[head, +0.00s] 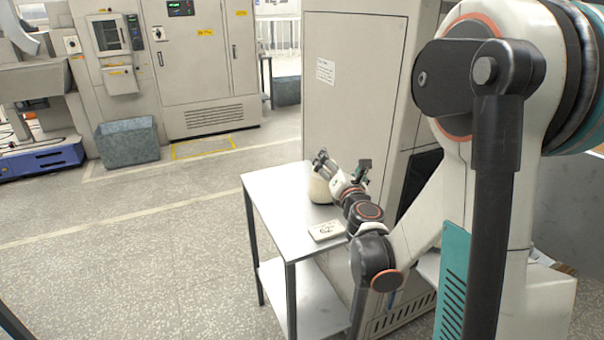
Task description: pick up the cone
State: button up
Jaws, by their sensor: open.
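A cream-coloured rounded thing, which I take to be the cone (319,189), stands on the metal table (275,200) near its back edge. My gripper (321,158) is open and shows just above and to the right of the cone in the head view. My gripper and wrist cover the cone's upper right part. I cannot tell whether the fingers touch it or how far apart they are in depth.
A small light tray or plate (327,231) with dark marks lies on the table's front right, close to my forearm. A tall beige cabinet (350,100) stands right behind the table. The table's left part and the floor to its left are clear.

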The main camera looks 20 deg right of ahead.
notch_tip(320, 180, down, 8)
jog(key=w+d+n+y, duration=0.1)
jog(key=n+y, duration=0.1)
jog(key=n, duration=0.6)
jog(key=w, duration=0.4)
jog(key=w+d, duration=0.1)
jog(key=w, duration=0.3)
jog(key=w+d+f, duration=0.1)
jog(key=w, duration=0.3)
jog(key=shift+w+d+f, duration=0.1)
jog(key=shift+w, duration=0.3)
jog(key=shift+w+d, duration=0.1)
jog(key=shift+w, duration=0.3)
jog(key=c, duration=1.8)
jog(key=shift+c, duration=0.2)
jog(key=shift+r, duration=0.25)
